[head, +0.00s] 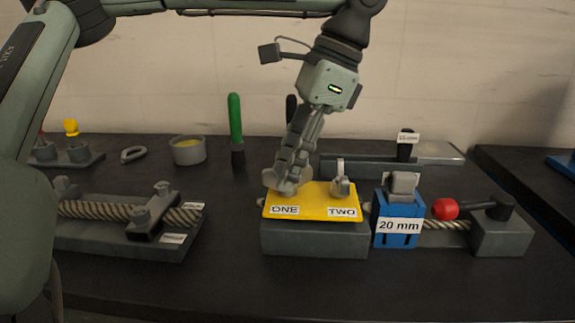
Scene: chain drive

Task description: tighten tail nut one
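A yellow plate (312,200) labelled ONE on the left and TWO on the right lies on a dark grey block (314,240). My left gripper (284,184) points down at the ONE side, its fingertips low over the plate. It hides whatever stands at ONE, so I cannot see nut one or tell whether the fingers hold it. A grey fitting (341,180) stands upright at the TWO side. My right gripper is not in view.
A blue block (399,222) marked 20 mm stands right of the plate, beside a red-knobbed lever (446,209). A rope fixture (130,222) is at left. A green-handled tool (235,120) and a round cup (188,150) stand behind. The front table strip is clear.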

